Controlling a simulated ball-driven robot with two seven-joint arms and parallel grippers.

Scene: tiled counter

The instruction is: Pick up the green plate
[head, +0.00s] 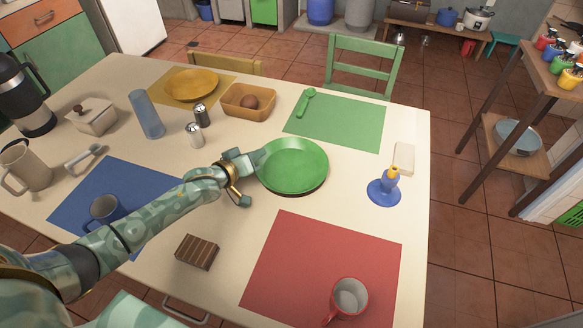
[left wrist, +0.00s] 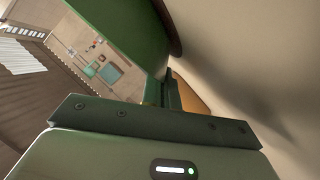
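The green plate (head: 293,166) is at the middle of the table, to the left of the blue candle holder. My left gripper (head: 254,172) is at the plate's left rim, and its fingers appear closed on that rim. In the left wrist view the green plate (left wrist: 130,32) is seen nearly edge-on, close to the camera, running down to the fingertips (left wrist: 163,90). I cannot tell whether the plate rests on the table or is slightly above it. My right gripper is not in view.
A blue candle holder (head: 384,191) with a yellow candle and a pale block (head: 404,157) stand right of the plate. Salt and pepper shakers (head: 194,134) and a wooden bowl (head: 248,102) stand behind my arm. The red mat (head: 290,265) holds a red mug (head: 348,297).

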